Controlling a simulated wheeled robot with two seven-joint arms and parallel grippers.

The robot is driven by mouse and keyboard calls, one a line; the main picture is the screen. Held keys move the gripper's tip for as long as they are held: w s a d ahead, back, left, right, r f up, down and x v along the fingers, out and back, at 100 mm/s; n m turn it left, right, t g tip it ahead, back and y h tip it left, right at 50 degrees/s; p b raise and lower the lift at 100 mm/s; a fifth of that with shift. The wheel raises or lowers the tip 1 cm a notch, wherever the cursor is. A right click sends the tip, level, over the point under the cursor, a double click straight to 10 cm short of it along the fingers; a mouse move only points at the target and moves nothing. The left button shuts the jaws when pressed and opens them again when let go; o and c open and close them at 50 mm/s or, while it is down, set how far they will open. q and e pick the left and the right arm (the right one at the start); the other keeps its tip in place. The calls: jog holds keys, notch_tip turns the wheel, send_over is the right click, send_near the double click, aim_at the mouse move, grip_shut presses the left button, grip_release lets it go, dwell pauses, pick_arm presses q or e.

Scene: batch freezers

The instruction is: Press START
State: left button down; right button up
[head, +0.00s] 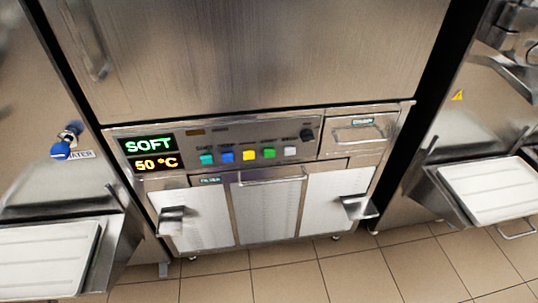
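A control panel (238,133) runs across the front of the middle machine, below its large steel door. Neither of my grippers shows in the head view.
A dark knob (307,134) and a drawer (358,135) are right of the buttons. A bar handle (272,181) and two protruding metal brackets (172,219) (358,207) stick out below. Trays (493,188) (48,262) flank the machine. Tiled floor (300,279) in front is clear.

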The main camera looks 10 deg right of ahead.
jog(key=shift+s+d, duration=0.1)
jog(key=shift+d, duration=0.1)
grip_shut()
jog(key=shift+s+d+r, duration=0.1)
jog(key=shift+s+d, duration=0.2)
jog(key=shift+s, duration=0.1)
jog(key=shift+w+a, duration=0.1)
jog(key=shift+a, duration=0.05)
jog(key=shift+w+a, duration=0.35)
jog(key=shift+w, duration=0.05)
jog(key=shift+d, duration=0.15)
